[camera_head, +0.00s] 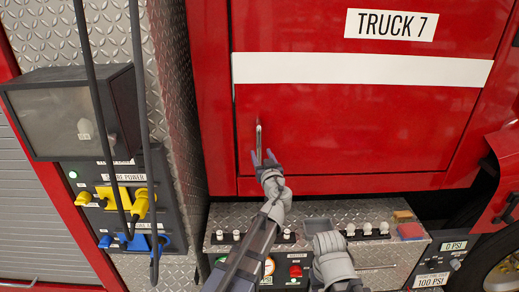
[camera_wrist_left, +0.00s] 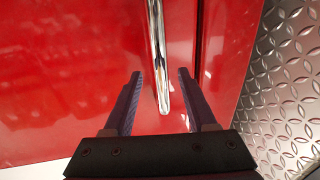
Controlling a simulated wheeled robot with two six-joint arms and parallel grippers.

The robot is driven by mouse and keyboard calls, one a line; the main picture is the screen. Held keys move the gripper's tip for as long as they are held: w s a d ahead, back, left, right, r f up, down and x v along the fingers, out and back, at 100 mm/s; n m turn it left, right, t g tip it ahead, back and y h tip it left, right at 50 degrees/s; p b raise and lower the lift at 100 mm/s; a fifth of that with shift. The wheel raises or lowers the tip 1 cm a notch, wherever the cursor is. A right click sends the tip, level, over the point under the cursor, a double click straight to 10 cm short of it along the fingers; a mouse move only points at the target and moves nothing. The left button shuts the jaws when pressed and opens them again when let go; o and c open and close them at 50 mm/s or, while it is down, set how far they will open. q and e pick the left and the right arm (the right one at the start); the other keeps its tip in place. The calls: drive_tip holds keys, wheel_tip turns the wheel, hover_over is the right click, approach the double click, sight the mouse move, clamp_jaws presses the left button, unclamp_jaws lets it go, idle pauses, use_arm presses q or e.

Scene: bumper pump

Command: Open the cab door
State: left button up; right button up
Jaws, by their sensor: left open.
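The cab door (camera_head: 350,125) is a red panel with a white stripe and a "TRUCK 7" label above. It looks shut. Its handle (camera_head: 258,138) is a slim upright chrome bar near the door's left edge. My left gripper (camera_head: 265,155) is open at the handle's lower end. In the left wrist view, the handle (camera_wrist_left: 157,50) runs down between the two spread fingers of the left gripper (camera_wrist_left: 160,73), with a visible gap on each side. My right gripper's fingers do not show.
A pump panel (camera_head: 375,270) with knobs and a tread-plate top juts out below the door. On the left stand a lamp box (camera_head: 70,112), power sockets with yellow and blue plugs, and hanging black cables (camera_head: 138,90). A wheel (camera_head: 500,272) is at lower right.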

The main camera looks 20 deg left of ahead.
sight(259, 150)
use_arm(q)
drive_tip(key=x, duration=0.4)
drive_tip(key=shift+w+a, duration=0.2)
drive_tip(key=shift+w, duration=0.05)
clamp_jaws()
idle(1.2)
